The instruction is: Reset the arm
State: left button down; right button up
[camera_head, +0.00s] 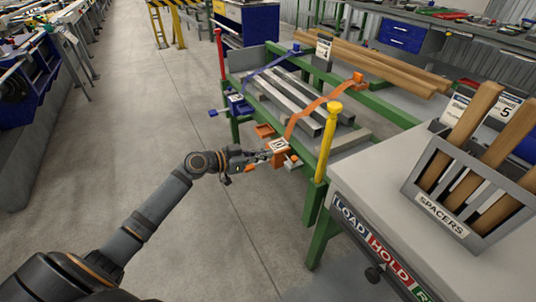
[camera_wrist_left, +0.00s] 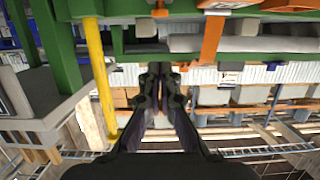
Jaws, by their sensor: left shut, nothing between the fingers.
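My left arm reaches in from the lower left in the head view. My left gripper (camera_head: 264,155) is shut and empty, its tips close to the labelled orange ratchet (camera_head: 281,146) on the near side of the green runout table (camera_head: 370,103). I cannot tell whether they touch. In the left wrist view the dark fingers of the left gripper (camera_wrist_left: 160,70) lie together, below an orange strap (camera_wrist_left: 213,38) and the green frame (camera_wrist_left: 65,45). My right gripper is not in view.
Grey bars (camera_head: 292,100) lie on the runout table under an orange strap (camera_head: 318,102) and a blue strap (camera_head: 268,67). A yellow post (camera_head: 328,140) stands right of my gripper. A spacer bin (camera_head: 470,190) sits at the right. The floor left of the table is clear.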

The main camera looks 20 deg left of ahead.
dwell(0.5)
